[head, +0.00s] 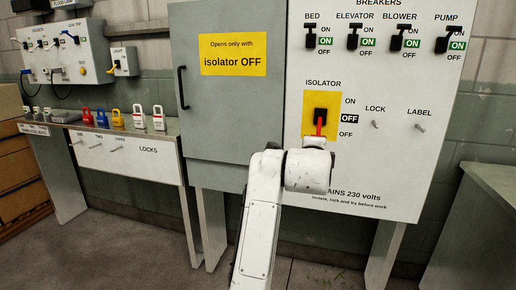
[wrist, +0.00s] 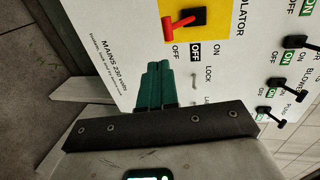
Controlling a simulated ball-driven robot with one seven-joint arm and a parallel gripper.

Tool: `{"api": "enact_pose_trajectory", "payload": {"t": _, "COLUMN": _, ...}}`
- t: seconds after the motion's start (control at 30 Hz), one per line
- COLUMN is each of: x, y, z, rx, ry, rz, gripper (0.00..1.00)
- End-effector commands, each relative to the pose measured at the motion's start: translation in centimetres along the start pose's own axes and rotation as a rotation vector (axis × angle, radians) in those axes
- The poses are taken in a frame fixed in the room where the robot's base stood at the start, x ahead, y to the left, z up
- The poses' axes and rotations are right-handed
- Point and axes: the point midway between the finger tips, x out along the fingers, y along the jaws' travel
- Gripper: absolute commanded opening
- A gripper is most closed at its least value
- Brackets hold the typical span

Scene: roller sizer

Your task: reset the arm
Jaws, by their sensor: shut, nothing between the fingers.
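My gripper (wrist: 155,84) shows in the wrist view as two green fingers closed together, with nothing between them. They point at the white panel (wrist: 130,20), below the isolator; the gap to the panel is hard to judge. In the head view my white arm rises in front of the panel (head: 400,185), and its wrist hides the fingers. The isolator (head: 320,113) has a red handle turned down toward OFF, and its black window reads OFF. The red handle also shows in the wrist view (wrist: 178,25), apart from the fingers.
Several breakers (head: 353,37) above have green ON windows. LOCK (head: 374,124) and LABEL (head: 419,128) pegs stick out to the right. A grey cabinet door (head: 222,125) is shut. A shelf (head: 125,130) with coloured padlocks stands left, and a grey bench (head: 490,185) right.

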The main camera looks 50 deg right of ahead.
Motion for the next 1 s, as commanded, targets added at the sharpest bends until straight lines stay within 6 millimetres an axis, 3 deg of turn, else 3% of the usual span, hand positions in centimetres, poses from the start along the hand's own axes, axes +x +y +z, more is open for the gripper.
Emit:
{"api": "enact_pose_trajectory", "payload": {"t": 0.27, "x": 0.0, "y": 0.1, "z": 0.1, "rx": -0.009, "ry": -0.002, "rz": 0.001, "gripper": 0.0}}
{"api": "enact_pose_trajectory", "payload": {"t": 0.37, "x": -0.1, "y": 1.4, "z": 0.6, "rx": -0.104, "ry": -0.029, "rz": 0.013, "gripper": 0.0}}
{"api": "enact_pose_trajectory", "payload": {"t": 0.47, "x": -0.6, "y": 4.1, "z": 1.8, "rx": -0.293, "ry": -0.089, "rz": 0.037, "gripper": 0.0}}
{"api": "enact_pose_trajectory", "payload": {"t": 0.57, "x": -1.3, "y": 8.2, "z": 3.1, "rx": -0.545, "ry": -0.181, "rz": 0.074, "gripper": 0.0}}
{"api": "enact_pose_trajectory", "payload": {"t": 0.73, "x": -3.6, "y": 16.9, "z": 4.7, "rx": -0.985, "ry": -0.38, "rz": 0.146, "gripper": 0.0}}
{"api": "enact_pose_trajectory", "payload": {"t": 0.87, "x": -6.5, "y": 24.4, "z": 4.5, "rx": -1.315, "ry": -0.571, "rz": 0.203, "gripper": 0.0}}
{"api": "enact_pose_trajectory", "payload": {"t": 1.0, "x": -10.7, "y": 32.8, "z": 2.8, "rx": -1.645, "ry": -0.828, "rz": 0.258, "gripper": 0.0}}
